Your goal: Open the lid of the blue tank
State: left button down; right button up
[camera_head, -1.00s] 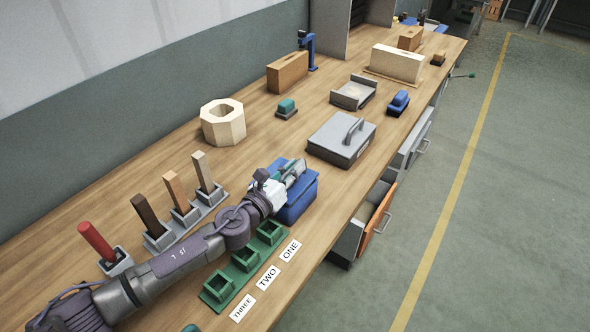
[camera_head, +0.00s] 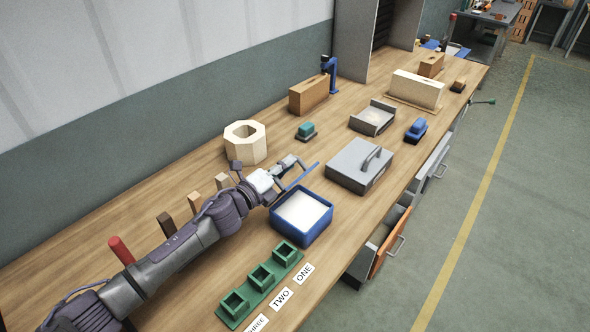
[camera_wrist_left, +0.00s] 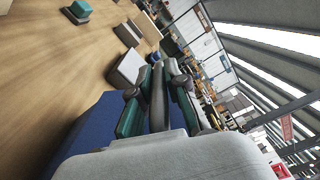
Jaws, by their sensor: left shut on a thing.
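The blue tank (camera_head: 318,232) stands on the bench with its top uncovered, showing a white inside. Its blue lid (camera_head: 302,178) shows nearly edge-on as a thin strip above the tank's back-left side. I cannot tell whether it touches the tank. My left gripper (camera_head: 288,167) is just behind the lid and shut on its handle. In the left wrist view, the gripper (camera_wrist_left: 158,92) has its green-padded fingers on either side of a dark bar, with the blue lid (camera_wrist_left: 92,128) beside them. My right gripper is not in view.
A grey box with a handle (camera_head: 350,170) stands right of the tank. A green three-socket holder (camera_head: 262,292) is in front, near the bench edge. A wooden octagonal ring (camera_head: 240,150) stands behind the gripper. An open orange-fronted drawer (camera_head: 388,252) juts from the bench.

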pick_arm(q)
jog(key=w+a+n, duration=0.3)
jog(key=a+n, duration=0.2)
jog(key=n, duration=0.1)
jog(key=shift+w+f, duration=0.3)
jog(key=shift+f, duration=0.1)
dwell(0.3)
jog(key=c, duration=1.2)
grip_release()
jog(key=shift+f, duration=0.1)
jog(key=shift+s, duration=0.1)
jog(key=v, duration=1.2)
jog(key=shift+d, duration=0.1)
